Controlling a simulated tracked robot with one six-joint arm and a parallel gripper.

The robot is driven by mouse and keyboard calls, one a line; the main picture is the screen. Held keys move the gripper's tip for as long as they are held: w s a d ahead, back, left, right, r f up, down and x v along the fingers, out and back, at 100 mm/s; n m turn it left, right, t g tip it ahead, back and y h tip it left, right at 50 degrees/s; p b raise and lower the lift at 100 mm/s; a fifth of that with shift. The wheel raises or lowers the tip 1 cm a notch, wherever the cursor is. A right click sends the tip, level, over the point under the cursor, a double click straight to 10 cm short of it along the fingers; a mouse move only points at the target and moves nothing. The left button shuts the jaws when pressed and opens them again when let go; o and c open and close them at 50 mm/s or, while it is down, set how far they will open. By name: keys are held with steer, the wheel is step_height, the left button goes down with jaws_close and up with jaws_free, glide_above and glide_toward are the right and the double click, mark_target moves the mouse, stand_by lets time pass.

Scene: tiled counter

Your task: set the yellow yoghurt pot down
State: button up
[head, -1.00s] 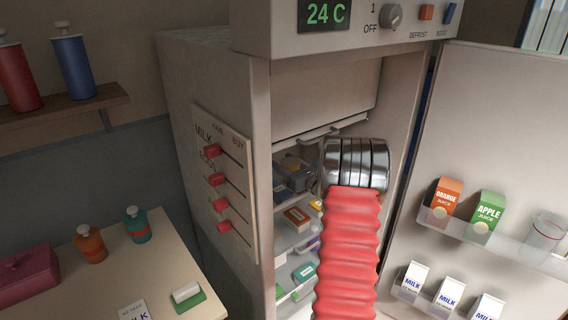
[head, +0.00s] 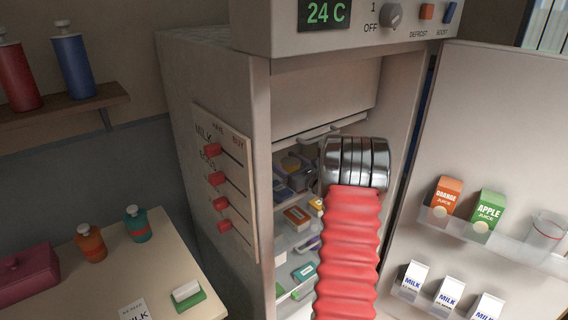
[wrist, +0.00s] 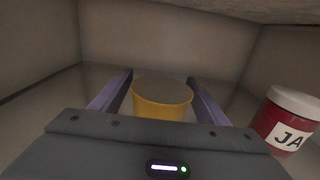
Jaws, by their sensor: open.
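The yellow yoghurt pot (wrist: 162,104) stands upright between the two fingers of my gripper (wrist: 161,88) in the wrist view. The fingers are open, one on each side of the pot, and a gap shows beside it. The pot's base is hidden behind the gripper's body. In the head view my red ribbed arm reaches into the open fridge and its metal wrist hides the gripper and the pot.
A red jar with a white lid (wrist: 288,120) stands close to the right of my gripper. Compartment walls enclose the left and back. The fridge door (head: 488,130) stands open at right, with juice cartons (head: 488,212) and milk cartons (head: 450,292) in its racks.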

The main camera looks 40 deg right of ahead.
steer(key=s, duration=0.4)
steer(key=s+a, duration=0.1)
steer(key=s, duration=0.7)
steer(key=shift+a, duration=0.15)
stand_by(0.5)
